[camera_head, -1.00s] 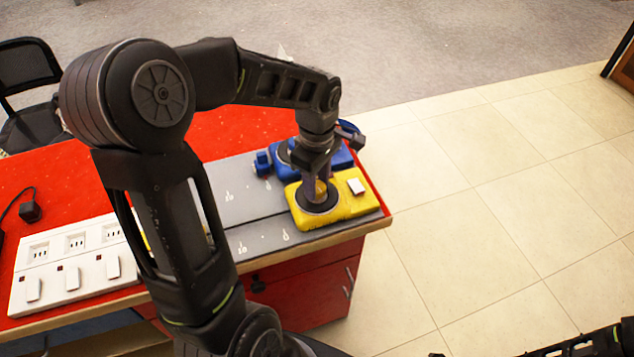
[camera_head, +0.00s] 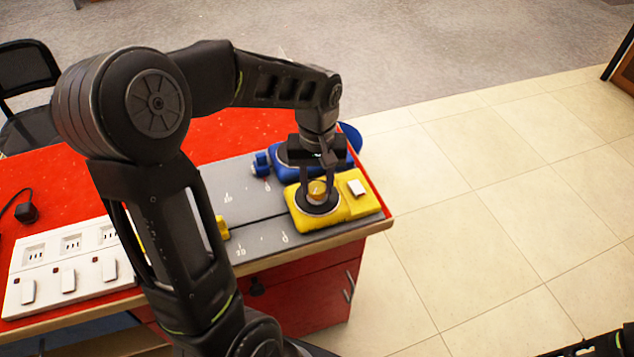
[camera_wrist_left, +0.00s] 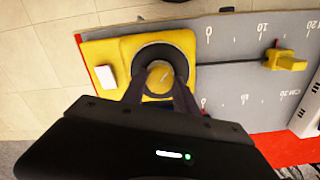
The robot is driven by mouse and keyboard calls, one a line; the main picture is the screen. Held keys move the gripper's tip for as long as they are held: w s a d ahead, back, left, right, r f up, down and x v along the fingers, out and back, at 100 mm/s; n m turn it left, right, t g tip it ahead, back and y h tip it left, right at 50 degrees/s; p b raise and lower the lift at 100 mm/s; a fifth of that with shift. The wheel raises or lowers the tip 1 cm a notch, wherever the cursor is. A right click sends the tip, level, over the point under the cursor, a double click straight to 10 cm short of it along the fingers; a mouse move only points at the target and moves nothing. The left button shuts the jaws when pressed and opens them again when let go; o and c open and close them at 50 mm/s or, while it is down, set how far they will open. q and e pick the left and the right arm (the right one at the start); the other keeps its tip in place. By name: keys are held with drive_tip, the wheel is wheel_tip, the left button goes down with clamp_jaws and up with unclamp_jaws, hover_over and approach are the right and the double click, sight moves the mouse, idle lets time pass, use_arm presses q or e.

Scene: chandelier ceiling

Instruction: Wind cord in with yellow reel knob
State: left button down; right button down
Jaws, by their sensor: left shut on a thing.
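The yellow reel (camera_head: 350,207) sits on the grey scaled board at the table's right end. It has a black disc (camera_head: 304,205) with a round yellow knob (camera_head: 317,190) on top. My left gripper (camera_head: 317,182) points down with its fingers on both sides of the knob, shut on it. In the left wrist view the knob (camera_wrist_left: 160,77) shows between the two fingers (camera_wrist_left: 158,92). A yellow plug-like piece (camera_wrist_left: 285,61) lies on the board's scale, apart from the reel; in the head view my arm partly covers it. My right gripper is not in view.
A blue reel (camera_head: 290,158) stands just behind the yellow one. A white socket strip (camera_head: 70,262) and a black plug (camera_head: 26,212) lie on the red table (camera_head: 60,190) at left. A white switch (camera_head: 356,187) is on the yellow reel's right side.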

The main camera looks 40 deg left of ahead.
use_arm(q)
drive_tip(key=m, duration=0.3)
drive_tip(key=shift+m, duration=0.4)
drive_tip(key=m, duration=0.3)
drive_tip(key=shift+m, duration=0.3)
drive_tip(key=m, duration=0.6)
drive_tip(key=shift+r, duration=0.1)
drive_tip(key=m, duration=0.4)
drive_tip(key=shift+p, duration=0.35)
drive_tip(key=m, duration=0.3)
drive_tip(key=shift+m, duration=0.3)
drive_tip(key=m+p, duration=0.1)
drive_tip(key=m, duration=0.5)
drive_tip(key=shift+m+p, duration=0.3)
drive_tip(key=shift+p, duration=0.1)
drive_tip(key=c, duration=0.9)
unclamp_jaws()
drive_tip(key=shift+c, duration=0.2)
